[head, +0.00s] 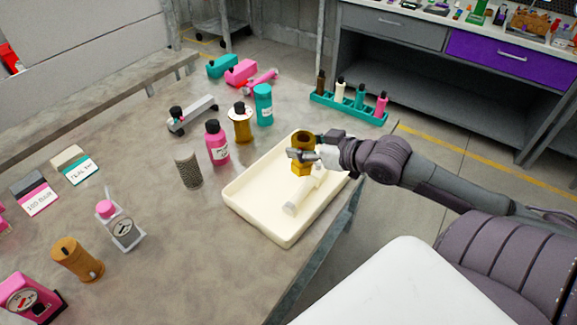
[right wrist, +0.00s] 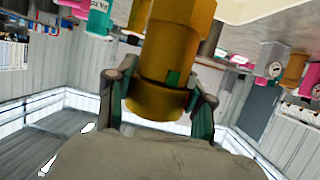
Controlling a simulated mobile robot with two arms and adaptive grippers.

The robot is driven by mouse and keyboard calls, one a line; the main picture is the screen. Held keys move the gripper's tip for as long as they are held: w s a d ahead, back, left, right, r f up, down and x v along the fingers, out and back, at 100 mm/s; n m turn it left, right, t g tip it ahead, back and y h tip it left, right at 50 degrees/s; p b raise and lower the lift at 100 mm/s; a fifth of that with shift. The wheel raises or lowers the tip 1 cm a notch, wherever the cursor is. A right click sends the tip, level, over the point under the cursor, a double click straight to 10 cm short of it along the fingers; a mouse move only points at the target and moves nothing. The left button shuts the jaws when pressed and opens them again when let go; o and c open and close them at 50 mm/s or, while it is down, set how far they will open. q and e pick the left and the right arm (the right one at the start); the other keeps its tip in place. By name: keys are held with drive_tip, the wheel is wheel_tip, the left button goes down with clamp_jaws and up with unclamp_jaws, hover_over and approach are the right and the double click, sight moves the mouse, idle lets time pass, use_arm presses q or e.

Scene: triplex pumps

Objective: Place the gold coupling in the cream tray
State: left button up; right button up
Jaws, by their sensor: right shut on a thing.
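The gold coupling (head: 302,168) is held by my right gripper (head: 305,154) over the far part of the cream tray (head: 270,231). In the right wrist view the gold coupling (right wrist: 172,60) stands between the two fingers of my right gripper (right wrist: 160,100), which are closed around its lower end. A pale, clear-ended cylinder (head: 297,200) lies in the tray below. Whether the coupling touches the tray is hard to tell. My left gripper is not in view.
A pink bottle (head: 217,144), a gold-bodied item with black cap (head: 240,124) and a dark mesh cylinder (head: 187,168) stand left of the tray. A teal rack (head: 345,105) with several bottles is behind it. The tray's near end is clear.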

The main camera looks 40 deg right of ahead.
drive_tip(key=shift+w+a+f+p, duration=0.2)
drive_tip(key=shift+w+a+f, duration=0.95)
drive_tip(key=shift+a+f, duration=0.55)
drive_tip(key=shift+w+a+f+p, duration=0.25)
drive_tip(key=shift+w+a+f, duration=0.85)
drive_tip(key=shift+a+f, duration=0.55)
drive_tip(key=shift+w+a+f+p, duration=0.2)
drive_tip(key=shift+w+a+f, duration=1.05)
drive_tip(key=shift+f, duration=0.75)
drive_tip(key=shift+s+a, duration=0.1)
drive_tip(key=o, duration=1.5)
drive_tip(key=shift+f, duration=0.15)
drive_tip(key=shift+c, duration=0.2)
drive_tip(key=v, duration=1.2)
drive_tip(key=shift+r, duration=0.25)
